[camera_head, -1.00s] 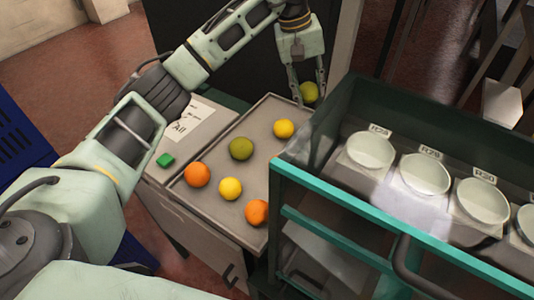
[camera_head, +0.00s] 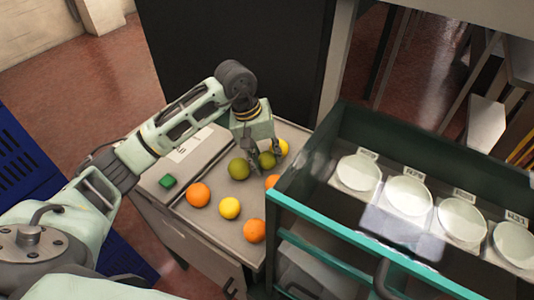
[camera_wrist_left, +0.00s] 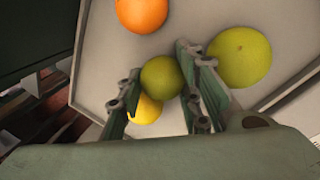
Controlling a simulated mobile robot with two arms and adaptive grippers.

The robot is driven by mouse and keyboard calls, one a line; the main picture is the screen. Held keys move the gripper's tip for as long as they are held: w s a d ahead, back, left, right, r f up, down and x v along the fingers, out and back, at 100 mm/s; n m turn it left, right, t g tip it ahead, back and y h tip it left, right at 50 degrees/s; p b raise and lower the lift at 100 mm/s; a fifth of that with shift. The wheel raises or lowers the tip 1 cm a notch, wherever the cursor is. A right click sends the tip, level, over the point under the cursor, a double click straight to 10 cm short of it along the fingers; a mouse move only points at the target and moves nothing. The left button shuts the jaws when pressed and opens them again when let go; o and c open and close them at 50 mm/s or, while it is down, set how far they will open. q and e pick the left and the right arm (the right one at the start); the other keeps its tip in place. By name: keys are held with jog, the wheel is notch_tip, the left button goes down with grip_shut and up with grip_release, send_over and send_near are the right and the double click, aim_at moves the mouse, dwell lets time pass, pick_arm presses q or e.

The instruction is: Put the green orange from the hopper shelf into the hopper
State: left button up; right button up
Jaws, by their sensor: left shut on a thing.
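My left gripper (camera_head: 265,164) is over the grey tray (camera_head: 200,222) and shut on a green orange (camera_head: 267,158). In the left wrist view the held green orange (camera_wrist_left: 161,75) sits between the two fingers. I cannot tell whether it touches the tray floor. A second green orange (camera_head: 238,169) lies in the tray just left of the gripper; it looks larger in the left wrist view (camera_wrist_left: 240,57). My right gripper is not in view.
The tray also holds orange fruits (camera_head: 198,195) and yellow fruits (camera_head: 229,208). A yellow one (camera_wrist_left: 145,111) lies beyond the held fruit. A green button (camera_head: 167,181) is left of the tray. A teal-edged cart (camera_head: 340,238) with white bowls (camera_head: 409,195) stands close at right.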

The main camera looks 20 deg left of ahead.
pick_arm(q)
jog(key=shift+f, duration=0.35)
jog(key=shift+f, duration=0.15)
jog(key=o, duration=0.9)
jog(key=shift+c, duration=0.2)
